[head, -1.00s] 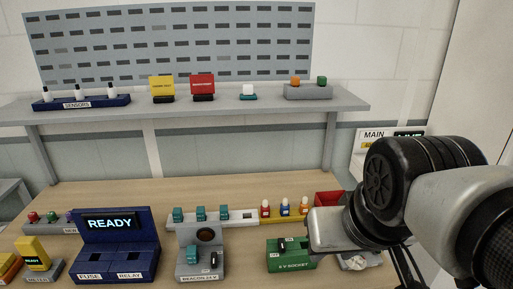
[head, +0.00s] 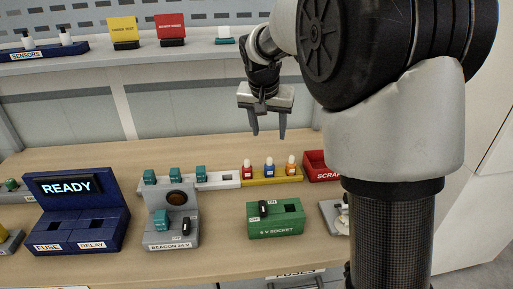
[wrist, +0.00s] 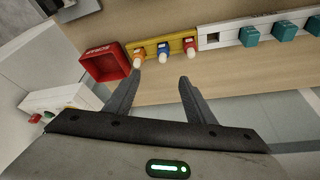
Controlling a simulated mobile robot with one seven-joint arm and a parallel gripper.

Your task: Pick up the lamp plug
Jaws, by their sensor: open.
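No piece carries a readable lamp plug label, so I cannot tell which it is. A red plug (head: 247,173), a blue plug (head: 269,169) and an orange plug (head: 291,166) with pale tips stand in a yellow rack (head: 272,181). The wrist view shows the orange (wrist: 138,57), blue (wrist: 163,52) and red (wrist: 190,47) plugs beyond my fingertips. The green socket box (head: 275,228) has a black piece (head: 264,209) at its left and a dark opening at its right. My gripper (head: 268,135) is open and empty, pointing down above the bench, apart from the plugs.
A red scrap bin (head: 322,170) stands right of the rack. A white rack (head: 218,182) with teal pieces and an empty slot adjoins it on the left. The beacon box (head: 172,228) and blue READY panel (head: 78,215) stand further left. The shelf (head: 130,58) runs behind.

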